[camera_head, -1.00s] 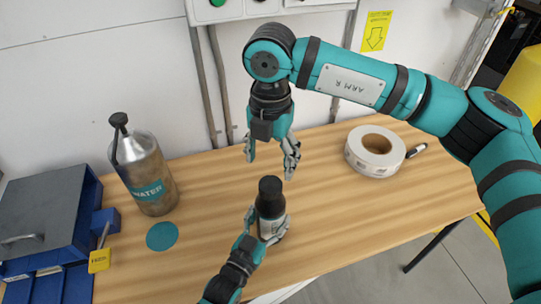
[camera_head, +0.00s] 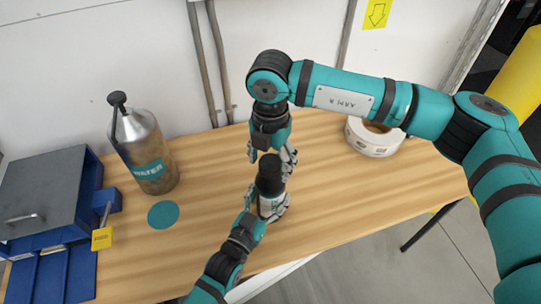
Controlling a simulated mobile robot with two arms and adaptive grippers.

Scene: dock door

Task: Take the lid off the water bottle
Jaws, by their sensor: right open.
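A small bottle (camera_head: 266,206) with a pale label and a black lid (camera_head: 270,172) stands upright near the table's front edge. My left gripper (camera_head: 274,211) is shut around its lower body, with fingers showing on its right side. My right gripper (camera_head: 268,157) points down, open, just behind and above the lid. One finger is left of the lid and the others are at its right; I cannot tell whether they touch it. The lid sits on the bottle.
A metal cylinder marked WATER (camera_head: 146,152) stands at the left behind a teal disc (camera_head: 163,214). A tape roll (camera_head: 373,138) lies at the back right.

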